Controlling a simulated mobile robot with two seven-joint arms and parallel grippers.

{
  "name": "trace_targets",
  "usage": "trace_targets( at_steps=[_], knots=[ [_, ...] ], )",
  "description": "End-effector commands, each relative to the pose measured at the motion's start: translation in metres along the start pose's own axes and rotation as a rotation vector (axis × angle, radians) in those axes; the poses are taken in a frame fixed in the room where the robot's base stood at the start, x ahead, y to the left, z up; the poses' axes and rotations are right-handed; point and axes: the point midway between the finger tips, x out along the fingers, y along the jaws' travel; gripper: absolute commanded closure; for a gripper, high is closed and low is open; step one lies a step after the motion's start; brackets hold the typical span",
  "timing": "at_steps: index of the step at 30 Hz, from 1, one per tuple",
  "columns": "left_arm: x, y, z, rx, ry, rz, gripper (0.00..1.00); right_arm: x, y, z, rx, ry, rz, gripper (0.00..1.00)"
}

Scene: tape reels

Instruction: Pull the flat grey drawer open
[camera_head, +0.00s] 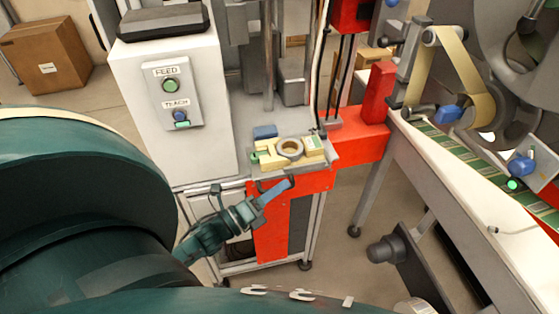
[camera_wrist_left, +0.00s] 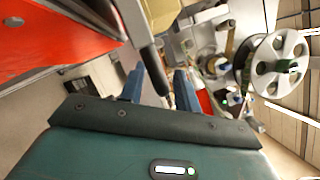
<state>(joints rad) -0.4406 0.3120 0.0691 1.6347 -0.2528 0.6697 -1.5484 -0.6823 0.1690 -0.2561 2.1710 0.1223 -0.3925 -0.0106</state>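The flat grey drawer (camera_head: 318,167) sits at the top of the red-fronted stand and carries a yellow fixture (camera_head: 270,158) with a ring. A dark bar handle (camera_head: 292,178) shows at its front edge. My left gripper (camera_head: 275,191) is at this handle, with its blue fingers pointing up and to the right. In the left wrist view the two blue fingers (camera_wrist_left: 160,88) stand apart, and the end of the dark handle (camera_wrist_left: 154,68) shows between them. I cannot tell whether either finger touches it. My right gripper is not in view.
A white control box (camera_head: 205,110) with buttons stands left of the drawer, and a small blue block (camera_head: 265,132) lies behind the fixture. A red beam (camera_head: 355,140) and a white conveyor table (camera_head: 480,190) are to the right. The floor in front of the stand is partly open.

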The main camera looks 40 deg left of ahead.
Motion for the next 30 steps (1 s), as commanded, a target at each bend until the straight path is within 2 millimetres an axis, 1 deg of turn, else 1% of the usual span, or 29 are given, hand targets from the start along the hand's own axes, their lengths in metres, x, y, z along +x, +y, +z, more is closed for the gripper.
trace_targets(
  at_steps=[5,12,15,18,21,30],
  knots=[
    [-0.034,0.002,-0.002,-0.002,0.001,0.006,0.67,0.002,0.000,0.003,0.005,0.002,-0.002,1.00],
    [-0.088,0.002,-0.001,-0.001,0.000,0.004,0.67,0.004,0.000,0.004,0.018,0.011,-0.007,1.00],
    [-0.104,0.001,-0.001,0.000,0.000,0.003,0.67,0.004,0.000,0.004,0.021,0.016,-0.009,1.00],
    [-0.116,0.001,0.000,0.000,0.000,0.001,0.67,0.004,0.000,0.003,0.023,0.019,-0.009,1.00],
    [-0.122,0.000,0.000,0.000,0.000,-0.001,0.67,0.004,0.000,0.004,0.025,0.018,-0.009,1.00],
    [-0.124,0.000,0.000,0.001,0.000,-0.001,0.67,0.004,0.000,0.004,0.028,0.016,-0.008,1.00]
  ],
)
